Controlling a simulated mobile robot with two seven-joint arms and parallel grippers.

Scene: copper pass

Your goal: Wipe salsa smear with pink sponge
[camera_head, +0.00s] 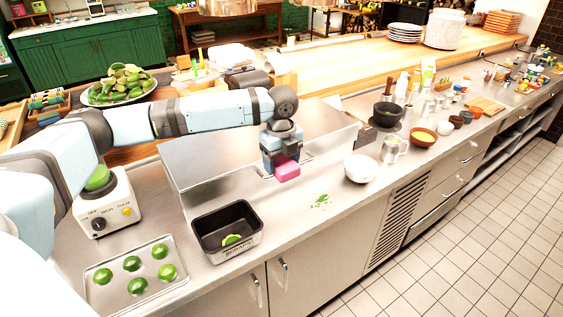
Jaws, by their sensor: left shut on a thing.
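My left gripper (281,160) points down over the steel counter (300,228) and is shut on the pink sponge (287,172). The sponge is held in front of the raised steel box; I cannot tell whether it touches the counter. A small green smear (322,200) lies on the counter to the right of and nearer than the sponge, apart from it. My right gripper does not show.
A black scraps bin (208,218) with a lime piece stands left of the smear. A white bowl (361,168) stands to the right. A tray (172,293) of limes and a white blender base (107,207) are at the left. Counter around the smear is clear.

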